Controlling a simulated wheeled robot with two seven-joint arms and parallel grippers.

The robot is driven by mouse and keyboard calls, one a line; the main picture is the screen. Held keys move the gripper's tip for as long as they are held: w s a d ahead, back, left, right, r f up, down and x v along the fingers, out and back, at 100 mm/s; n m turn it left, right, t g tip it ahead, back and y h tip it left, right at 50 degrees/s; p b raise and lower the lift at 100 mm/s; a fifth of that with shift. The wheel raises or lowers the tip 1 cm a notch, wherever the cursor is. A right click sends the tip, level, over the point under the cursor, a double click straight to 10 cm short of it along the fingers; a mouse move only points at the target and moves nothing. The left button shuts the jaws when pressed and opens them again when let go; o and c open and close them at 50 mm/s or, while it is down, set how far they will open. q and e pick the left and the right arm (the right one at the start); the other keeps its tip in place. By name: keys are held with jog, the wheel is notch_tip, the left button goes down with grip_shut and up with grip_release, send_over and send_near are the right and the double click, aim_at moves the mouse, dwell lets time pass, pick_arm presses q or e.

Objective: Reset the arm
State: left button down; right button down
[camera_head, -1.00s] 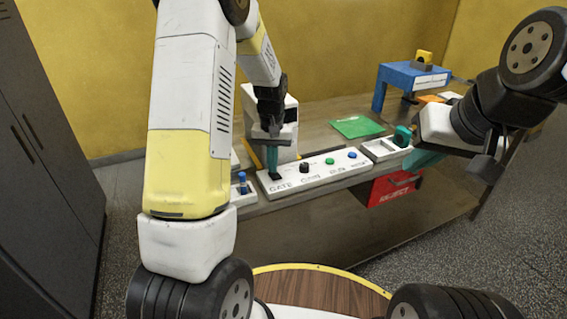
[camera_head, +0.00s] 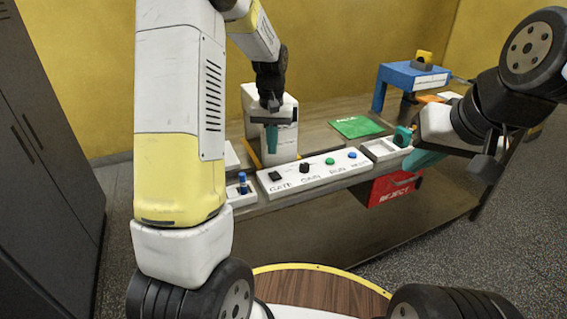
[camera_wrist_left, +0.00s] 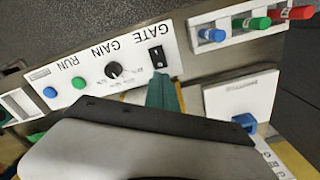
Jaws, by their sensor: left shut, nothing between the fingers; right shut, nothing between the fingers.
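My left arm comes in from the left in the head view. Its gripper (camera_head: 271,140) is shut and empty, with teal fingers pointing down above and behind the white control panel (camera_head: 313,170). In the left wrist view the teal fingertips (camera_wrist_left: 163,95) show near the GATE switch (camera_wrist_left: 157,57), seemingly apart from it. My right gripper (camera_head: 425,160) is shut and empty at the right, its teal fingers near the small white tray (camera_head: 371,148).
The panel also has a GAIN knob (camera_head: 304,168), a green button (camera_head: 329,161) and a blue button (camera_head: 352,154). A green sheet (camera_head: 357,127), a blue stand (camera_head: 412,77) and a red REJECT bin (camera_head: 393,190) are around the table. A dark cabinet (camera_head: 50,150) stands at the left.

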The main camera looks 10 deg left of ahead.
pick_arm(q)
jog(key=s+r+t+h, duration=0.1)
jog(key=s+r+t, duration=0.2)
jog(key=s+r, duration=0.75)
jog(key=s+d+r+t, duration=0.1)
jog(key=s+r, duration=0.1)
jog(key=s, duration=0.5)
jog(key=s+d+r+m+t+h, duration=0.1)
jog(key=s+r+t, duration=0.1)
jog(key=s, duration=0.4)
jog(key=shift+s+r, duration=0.35)
jog(key=shift+s, duration=0.05)
jog(key=shift+d, duration=0.1)
